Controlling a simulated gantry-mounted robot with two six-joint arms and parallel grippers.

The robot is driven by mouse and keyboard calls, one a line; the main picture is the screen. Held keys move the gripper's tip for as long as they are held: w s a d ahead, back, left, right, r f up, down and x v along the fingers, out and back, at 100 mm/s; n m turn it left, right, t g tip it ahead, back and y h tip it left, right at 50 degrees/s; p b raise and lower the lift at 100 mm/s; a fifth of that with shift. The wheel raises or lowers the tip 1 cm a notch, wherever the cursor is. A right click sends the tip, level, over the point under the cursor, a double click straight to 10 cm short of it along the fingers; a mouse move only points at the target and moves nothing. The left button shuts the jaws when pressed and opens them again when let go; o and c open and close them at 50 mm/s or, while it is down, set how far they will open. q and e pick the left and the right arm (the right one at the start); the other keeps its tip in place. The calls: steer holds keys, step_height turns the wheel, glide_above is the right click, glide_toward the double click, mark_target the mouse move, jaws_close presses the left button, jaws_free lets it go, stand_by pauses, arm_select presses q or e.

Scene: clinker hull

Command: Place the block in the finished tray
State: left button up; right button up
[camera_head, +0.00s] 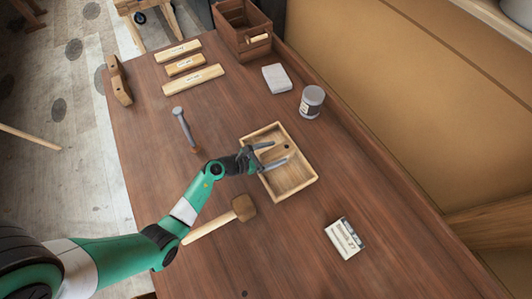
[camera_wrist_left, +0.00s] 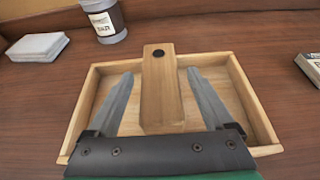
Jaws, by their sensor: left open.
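The block is a pale wooden piece with a dark round spot near one end. It shows clearly in the left wrist view (camera_wrist_left: 160,95) and less clearly in the head view (camera_head: 281,147). It lies within the outline of a shallow wooden tray (camera_head: 303,185); in the wrist view its far end overlaps the tray's far wall (camera_wrist_left: 210,60), so I cannot tell whether it rests on that wall. My left gripper (camera_head: 279,153) is open over the tray, with one finger on each side of the block and visible gaps between. My right gripper is not in view.
A mallet (camera_head: 242,208) and a metal-headed tool (camera_head: 184,129) lie left of the tray. A jar (camera_head: 312,101), white stack (camera_head: 277,78) and wooden crate (camera_head: 222,28) stand beyond. A labelled box (camera_head: 344,239) lies at right. Several labelled wood strips (camera_head: 193,79) lie far left.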

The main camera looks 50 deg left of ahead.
arm_select(q)
steer(key=p+v, duration=0.2)
steer(key=v, duration=1)
